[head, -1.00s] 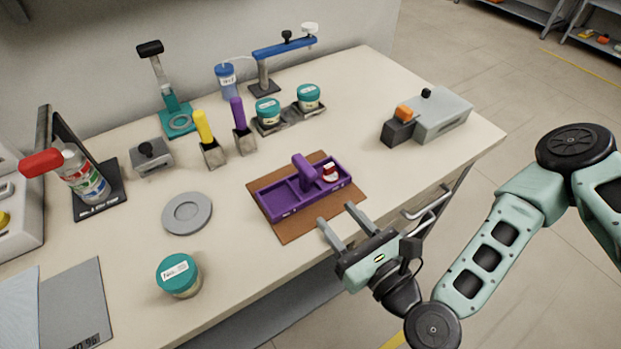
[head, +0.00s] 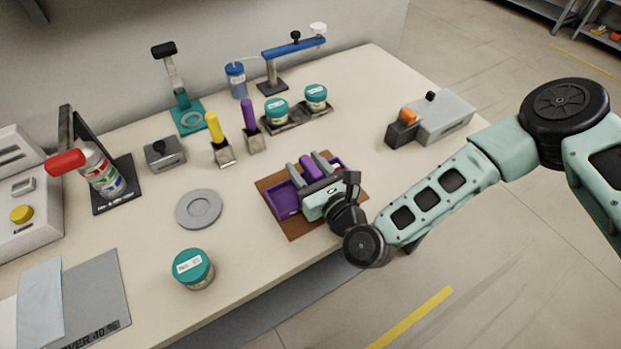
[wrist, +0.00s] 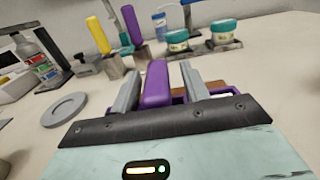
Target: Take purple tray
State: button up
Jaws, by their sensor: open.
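The purple tray (head: 284,200) lies on a brown mat (head: 299,229) near the table's front edge. Its raised purple handle (wrist: 156,84) stands between my two fingers in the wrist view, with a small gap visible on each side. My gripper (head: 305,165) is open and reaches over the tray from the front right. My gripper's palm hides the tray's front middle and most of its right part. In the wrist view my fingers (wrist: 158,88) straddle the handle. I cannot tell whether either finger touches the tray's floor.
A grey round dish (head: 198,209) and a teal-lidded jar (head: 193,269) sit left of the mat. Yellow-handled (head: 215,128) and purple-handled (head: 249,116) tools stand behind it in holders. More teal-lidded jars (head: 277,110) stand behind. A grey device (head: 443,118) is at the right.

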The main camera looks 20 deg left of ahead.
jog(key=shift+w+a, duration=0.2)
grip_shut()
